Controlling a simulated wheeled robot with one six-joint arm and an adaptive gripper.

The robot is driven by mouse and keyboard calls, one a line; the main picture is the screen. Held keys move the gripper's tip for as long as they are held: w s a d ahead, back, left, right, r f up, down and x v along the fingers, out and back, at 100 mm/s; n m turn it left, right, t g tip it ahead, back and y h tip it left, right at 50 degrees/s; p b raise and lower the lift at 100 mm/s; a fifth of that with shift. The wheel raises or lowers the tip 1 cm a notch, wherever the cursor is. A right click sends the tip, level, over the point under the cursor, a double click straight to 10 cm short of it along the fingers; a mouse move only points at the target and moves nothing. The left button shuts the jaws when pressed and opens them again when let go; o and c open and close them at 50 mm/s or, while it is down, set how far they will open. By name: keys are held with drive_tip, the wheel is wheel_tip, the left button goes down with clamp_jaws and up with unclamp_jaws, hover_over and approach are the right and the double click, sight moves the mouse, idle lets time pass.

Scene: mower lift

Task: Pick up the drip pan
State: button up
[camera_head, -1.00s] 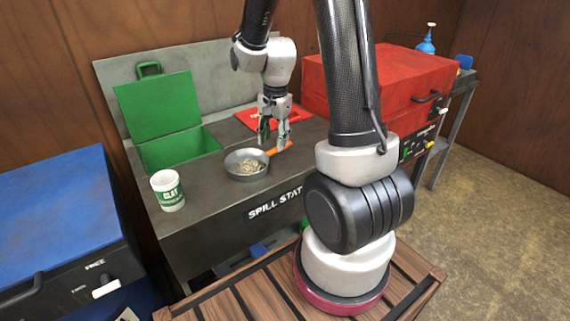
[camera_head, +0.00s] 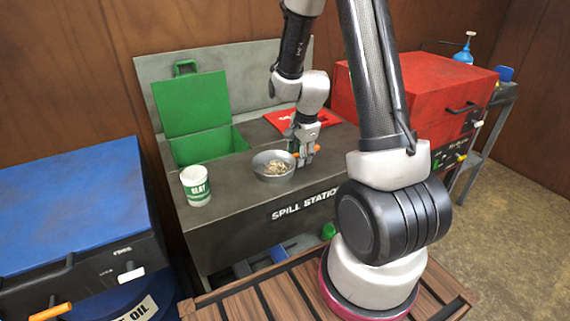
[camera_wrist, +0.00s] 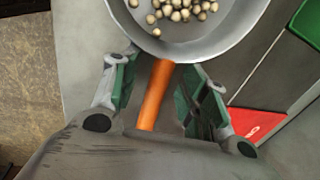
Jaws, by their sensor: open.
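The drip pan (camera_head: 262,160) is a round grey metal pan with an orange handle, sitting on the dark spill station top. Small pale pellets (camera_head: 276,167) lie in it. In the wrist view the pan (camera_wrist: 215,47) is at the top, and its orange handle (camera_wrist: 155,95) runs down between my fingers. My gripper (camera_head: 305,153) is at the handle, right of the pan. In the wrist view my gripper (camera_wrist: 160,85) is open, one green-padded finger on each side of the handle, with gaps between pads and handle.
A white and green clay cup (camera_head: 196,187) stands left of the pan. An open green-lidded bin (camera_head: 190,104) is behind it. A red box (camera_head: 425,95) stands right, a blue one (camera_head: 70,205) left.

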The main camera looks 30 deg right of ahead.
drive_tip(key=shift+c, duration=0.2)
clamp_jaws()
